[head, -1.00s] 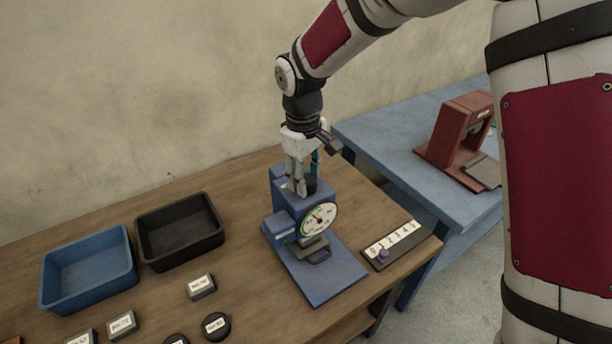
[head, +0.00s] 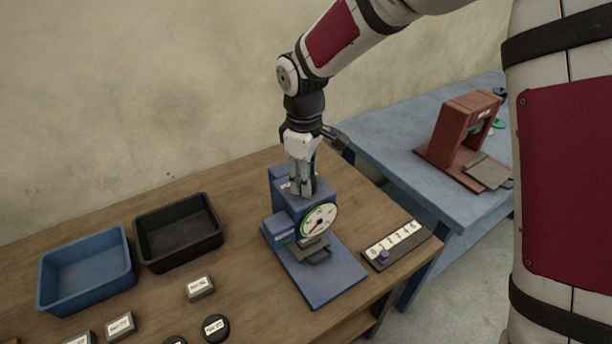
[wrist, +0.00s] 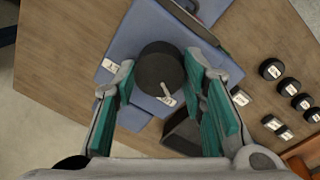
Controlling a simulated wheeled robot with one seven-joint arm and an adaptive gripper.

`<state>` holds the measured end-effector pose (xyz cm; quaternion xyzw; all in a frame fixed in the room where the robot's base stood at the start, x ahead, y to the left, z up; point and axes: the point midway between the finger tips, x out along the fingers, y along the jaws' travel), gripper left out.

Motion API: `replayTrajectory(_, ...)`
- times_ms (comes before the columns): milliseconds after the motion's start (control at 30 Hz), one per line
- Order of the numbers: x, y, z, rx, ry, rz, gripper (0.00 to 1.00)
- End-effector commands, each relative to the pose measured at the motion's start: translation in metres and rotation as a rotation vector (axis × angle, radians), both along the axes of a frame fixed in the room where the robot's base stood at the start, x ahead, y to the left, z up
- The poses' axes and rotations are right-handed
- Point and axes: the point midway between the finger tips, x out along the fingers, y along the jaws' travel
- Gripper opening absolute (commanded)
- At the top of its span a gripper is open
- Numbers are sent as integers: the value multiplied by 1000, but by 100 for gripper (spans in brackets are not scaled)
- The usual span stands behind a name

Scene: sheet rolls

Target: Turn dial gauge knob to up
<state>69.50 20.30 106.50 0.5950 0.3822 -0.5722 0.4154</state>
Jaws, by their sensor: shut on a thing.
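The blue dial gauge stand (head: 335,277) is on the wooden table, with a round white dial face (head: 320,220) toward the front. My gripper (head: 301,188) points straight down at the top of its blue head. In the wrist view the black round knob (wrist: 158,66) sits between the two teal-padded fingers of my gripper (wrist: 160,72), which is shut on it. A short white mark (wrist: 167,94) shows on the knob, toward the lower side of that picture. White labels lie on the blue top around it. In the head view the fingers mostly hide the knob.
A blue bin (head: 88,268) and a black bin (head: 180,232) stand left of the gauge. Small labelled blocks (head: 200,287) and round pieces (head: 215,327) lie in front. A numbered strip (head: 396,246) with a purple peg is at right. A red press (head: 462,130) stands on the blue table.

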Motion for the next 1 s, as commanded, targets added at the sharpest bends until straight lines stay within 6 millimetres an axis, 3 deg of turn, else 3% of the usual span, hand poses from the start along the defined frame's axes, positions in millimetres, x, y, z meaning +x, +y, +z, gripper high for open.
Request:
replayTrajectory(67, 0, 1, 1, 0, -2, 2, 10)
replayTrajectory(100, 0, 1, 1, 0, -2, 2, 40)
replayTrajectory(200, 0, 1, 1, 0, -1, 2, 58)
replayTrajectory(633, 0, 0, 10, 1, -3, -1, 58)
replayTrajectory(1000, -3, 2, 80, 2, -6, -1, 58)
